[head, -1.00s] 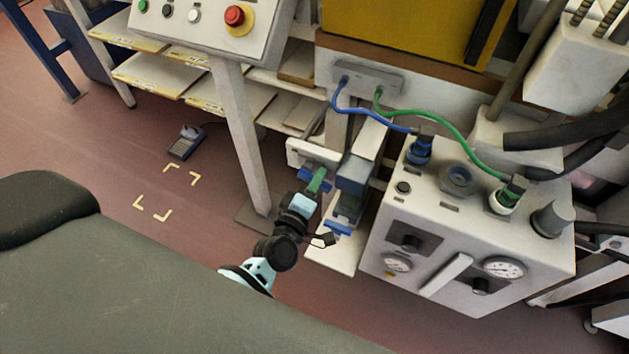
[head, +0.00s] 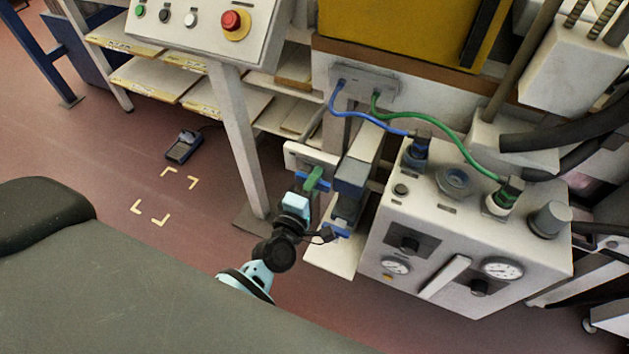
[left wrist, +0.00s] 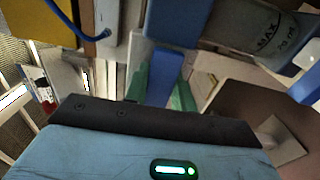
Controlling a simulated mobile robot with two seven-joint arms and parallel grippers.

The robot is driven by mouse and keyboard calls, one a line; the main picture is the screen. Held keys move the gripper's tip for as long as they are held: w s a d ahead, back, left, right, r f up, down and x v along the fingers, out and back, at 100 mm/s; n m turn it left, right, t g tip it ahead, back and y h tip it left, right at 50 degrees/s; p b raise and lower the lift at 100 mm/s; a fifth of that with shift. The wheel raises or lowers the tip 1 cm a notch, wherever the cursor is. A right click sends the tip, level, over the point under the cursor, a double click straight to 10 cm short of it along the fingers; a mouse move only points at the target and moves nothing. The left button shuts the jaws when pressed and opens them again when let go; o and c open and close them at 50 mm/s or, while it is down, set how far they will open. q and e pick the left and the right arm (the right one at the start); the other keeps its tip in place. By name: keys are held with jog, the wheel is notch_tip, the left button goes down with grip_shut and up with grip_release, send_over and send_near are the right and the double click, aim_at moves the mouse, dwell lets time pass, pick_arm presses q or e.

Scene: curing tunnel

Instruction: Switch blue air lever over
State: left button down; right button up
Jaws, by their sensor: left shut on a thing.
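The blue air lever (head: 325,186) sits on the air unit beside the white valve plate, largely covered by my gripper in the head view. In the left wrist view the blue lever (left wrist: 166,76) stands between the two green fingers. My left gripper (head: 314,179) is shut on it; its green fingers also show in the left wrist view (left wrist: 162,92). The lever's pivot and its exact angle are hidden. My right gripper is in neither view.
A grey-blue filter unit (head: 350,180) stands close right of the gripper. A white box with gauges (head: 455,240) is further right, with blue and green hoses (head: 450,135) above. A control panel leg (head: 238,150) is to the left. Floor at left is mostly clear.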

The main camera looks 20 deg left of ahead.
pick_arm(q)
jog(key=c, duration=1.2)
grip_release()
jog(key=shift+o, duration=0.2)
jog(key=shift+s, duration=0.1)
jog(key=s, duration=0.7)
jog(key=shift+s, duration=0.3)
jog(key=shift+a, duration=0.1)
